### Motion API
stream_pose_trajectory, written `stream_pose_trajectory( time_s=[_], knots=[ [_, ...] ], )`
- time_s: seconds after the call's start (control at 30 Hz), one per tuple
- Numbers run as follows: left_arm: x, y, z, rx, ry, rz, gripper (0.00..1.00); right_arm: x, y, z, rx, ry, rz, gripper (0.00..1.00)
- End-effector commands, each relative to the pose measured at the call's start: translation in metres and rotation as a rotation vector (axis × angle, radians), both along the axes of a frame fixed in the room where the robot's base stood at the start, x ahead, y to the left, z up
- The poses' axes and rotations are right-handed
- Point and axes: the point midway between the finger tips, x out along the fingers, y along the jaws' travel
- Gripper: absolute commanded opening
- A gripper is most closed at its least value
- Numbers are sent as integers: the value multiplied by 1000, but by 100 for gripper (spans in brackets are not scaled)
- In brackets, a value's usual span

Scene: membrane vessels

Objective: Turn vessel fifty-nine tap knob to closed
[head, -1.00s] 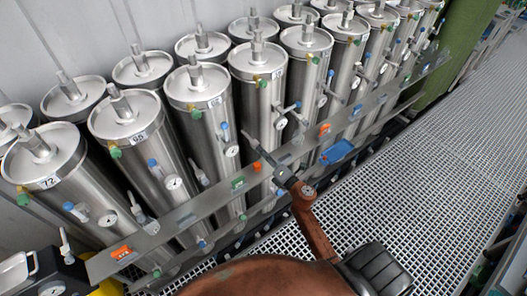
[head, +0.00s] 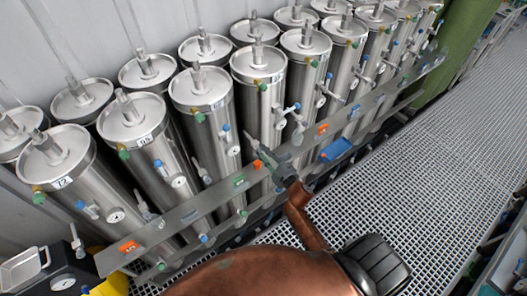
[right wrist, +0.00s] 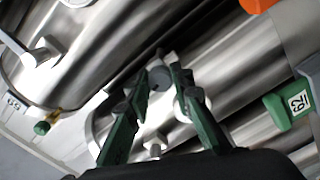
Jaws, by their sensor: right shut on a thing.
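Steel membrane vessels stand in slanted rows, with white number labels. My right gripper (head: 268,160) reaches over the metal rail (head: 218,193) in front of the fourth front-row vessel (head: 260,108) from the left. In the right wrist view its green fingers (right wrist: 159,76) are closed around a small grey tap knob (right wrist: 160,79) on a pale fitting. The fingers hide part of the fitting, so I cannot tell the knob's turn angle. I cannot surely read the number of the vessel behind it. My left gripper is not in view.
A green tag (right wrist: 291,104) reading 62 sits on the rail near my right fingers, and an orange tag (right wrist: 257,5) is above it. Other gauges and blue-capped valves stand close by. A blue piece (head: 335,150) hangs on the rail. The white grating floor (head: 430,150) is clear.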

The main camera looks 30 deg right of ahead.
Motion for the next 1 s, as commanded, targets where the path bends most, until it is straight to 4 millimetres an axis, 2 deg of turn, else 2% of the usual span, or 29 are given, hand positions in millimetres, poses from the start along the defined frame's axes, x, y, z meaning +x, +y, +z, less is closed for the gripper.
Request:
stream_pose_trajectory(
  time_s=[0.3,0.87,0.9,1.0],
  knots=[
    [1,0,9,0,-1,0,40,0,-1,-1,134,14,-2,0],
    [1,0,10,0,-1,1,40,-1,-1,-2,167,16,-2,0],
    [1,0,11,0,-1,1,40,-1,-1,-2,167,16,-2,22],
    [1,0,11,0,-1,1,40,-1,-1,-2,167,15,-1,29]
  ],
)
